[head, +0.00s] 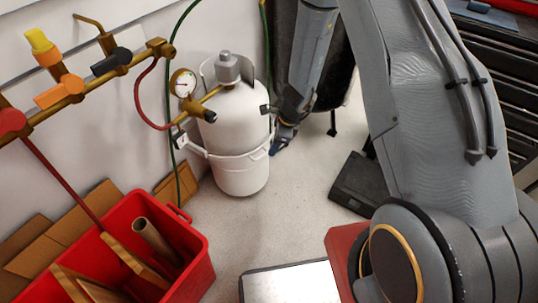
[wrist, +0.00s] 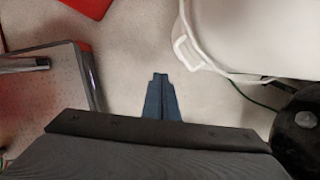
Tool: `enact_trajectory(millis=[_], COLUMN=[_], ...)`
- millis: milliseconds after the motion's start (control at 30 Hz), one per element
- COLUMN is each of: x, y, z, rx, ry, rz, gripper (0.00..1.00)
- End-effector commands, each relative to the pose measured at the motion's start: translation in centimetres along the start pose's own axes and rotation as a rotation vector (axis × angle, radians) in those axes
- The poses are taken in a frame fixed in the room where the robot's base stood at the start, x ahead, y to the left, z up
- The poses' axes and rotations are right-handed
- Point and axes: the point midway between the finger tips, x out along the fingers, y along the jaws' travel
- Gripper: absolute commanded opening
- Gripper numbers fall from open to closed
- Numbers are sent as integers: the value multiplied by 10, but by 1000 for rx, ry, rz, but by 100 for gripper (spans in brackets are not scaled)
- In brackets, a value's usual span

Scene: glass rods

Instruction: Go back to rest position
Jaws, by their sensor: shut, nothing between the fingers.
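My gripper (head: 281,147) hangs pointing down in the head view, just right of a white gas tank (head: 240,165). In the wrist view my gripper (wrist: 160,80) shows two blue fingers pressed together, with nothing between them. The fingertips are over bare floor there, left of the white tank (wrist: 262,35). A gap shows between the fingers and the tank in the wrist view. No glass rod shows in either view.
A red bin (head: 202,270) with wood pieces stands at lower left. Pipes with valves and a gauge (head: 183,83) run along the wall. A dark case (head: 360,183) lies on the floor at right.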

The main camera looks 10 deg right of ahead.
Motion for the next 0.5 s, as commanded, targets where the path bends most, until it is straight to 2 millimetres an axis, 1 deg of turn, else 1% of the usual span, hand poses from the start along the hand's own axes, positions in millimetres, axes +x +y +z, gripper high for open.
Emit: enact_trajectory(millis=[33,133,433,500], x=[-8,-16,-22,-28], y=[0,1,3,4], z=[1,1,2,4], rx=[1,-1,-5,-26], ry=[-1,0,0,-1], rz=[-1,-1,1,0], gripper=[0,0,0,0])
